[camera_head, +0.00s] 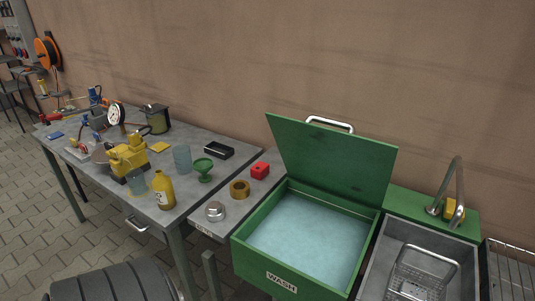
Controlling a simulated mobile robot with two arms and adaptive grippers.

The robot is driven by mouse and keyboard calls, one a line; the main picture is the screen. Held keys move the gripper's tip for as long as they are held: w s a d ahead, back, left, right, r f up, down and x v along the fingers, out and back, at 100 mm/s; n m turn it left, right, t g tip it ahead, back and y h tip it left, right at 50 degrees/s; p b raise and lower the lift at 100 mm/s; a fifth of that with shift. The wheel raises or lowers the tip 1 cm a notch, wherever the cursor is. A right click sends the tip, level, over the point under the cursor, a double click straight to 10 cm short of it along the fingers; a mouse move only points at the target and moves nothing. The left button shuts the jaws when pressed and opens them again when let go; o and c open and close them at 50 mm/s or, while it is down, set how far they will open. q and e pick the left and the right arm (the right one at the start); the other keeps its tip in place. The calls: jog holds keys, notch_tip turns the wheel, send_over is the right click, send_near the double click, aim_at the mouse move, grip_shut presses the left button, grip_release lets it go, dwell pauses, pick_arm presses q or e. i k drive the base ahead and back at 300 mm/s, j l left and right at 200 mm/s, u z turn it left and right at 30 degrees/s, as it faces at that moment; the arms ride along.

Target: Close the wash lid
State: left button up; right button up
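The wash lid (331,163) is a flat green panel with a bare metal handle (330,125) at its top edge. It stands raised at the back of the green wash tank (253,266) and leans back toward the wall. The tank is open, with pale blue liquid (308,237) inside and a "WASH" label (281,282) on its front. Neither of my grippers shows in the head view.
Left of the tank stand a red block (260,171), a brass ring (239,189) and a silver canister (215,211). A sink with a wire basket (421,275) and a tap (457,190) is to the right. A dark ribbed object (115,284) is at the lower left.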

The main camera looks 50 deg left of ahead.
aim_at(348, 164)
jog(key=u, duration=1.25)
jog(key=k+l+u, duration=0.15)
jog(key=k+l, duration=0.05)
jog(key=k, duration=0.1)
